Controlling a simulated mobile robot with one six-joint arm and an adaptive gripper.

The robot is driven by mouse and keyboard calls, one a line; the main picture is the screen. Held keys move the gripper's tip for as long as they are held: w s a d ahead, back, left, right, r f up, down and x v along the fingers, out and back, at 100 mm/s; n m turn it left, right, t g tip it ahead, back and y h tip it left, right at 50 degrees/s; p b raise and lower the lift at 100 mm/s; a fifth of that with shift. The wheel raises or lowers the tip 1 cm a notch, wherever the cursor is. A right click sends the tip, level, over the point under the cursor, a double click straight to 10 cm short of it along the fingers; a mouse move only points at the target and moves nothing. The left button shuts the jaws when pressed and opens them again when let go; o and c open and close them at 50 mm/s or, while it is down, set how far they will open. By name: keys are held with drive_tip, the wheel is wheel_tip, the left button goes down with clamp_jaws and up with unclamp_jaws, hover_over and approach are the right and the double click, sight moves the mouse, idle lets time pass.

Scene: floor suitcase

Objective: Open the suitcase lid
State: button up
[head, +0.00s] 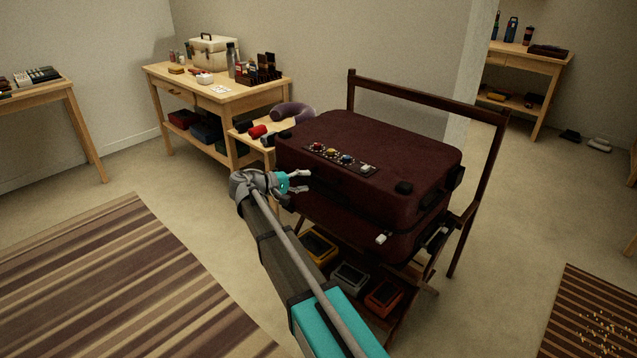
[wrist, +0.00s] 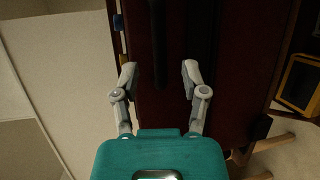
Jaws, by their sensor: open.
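A dark maroon suitcase (head: 420,160) lies flat and shut on a wooden stand in the head view. A strip with several coloured knobs (head: 340,159) is on top of its lid (head: 370,132). My gripper (head: 302,181) is open at the suitcase's front left side, with its fingers pointing at that side. In the wrist view my gripper (wrist: 160,75) is open, with a finger on each side of a dark bar, possibly the handle (wrist: 158,45), on the maroon suitcase face (wrist: 230,70). I cannot tell whether the fingers touch the suitcase.
The wooden stand (head: 487,180) has a tall back rail and several coloured boxes (head: 350,277) on its lower shelf. A small table (head: 262,145) with a purple neck pillow (head: 293,112) stands close on the left. A workbench (head: 215,92) is behind it. Striped rugs (head: 110,285) lie on open floor.

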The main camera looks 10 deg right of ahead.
sight(319, 178)
drive_tip(key=shift+b+x, duration=0.4)
drive_tip(key=shift+x, duration=2.35)
clamp_jaws()
drive_tip(key=shift+a, duration=0.1)
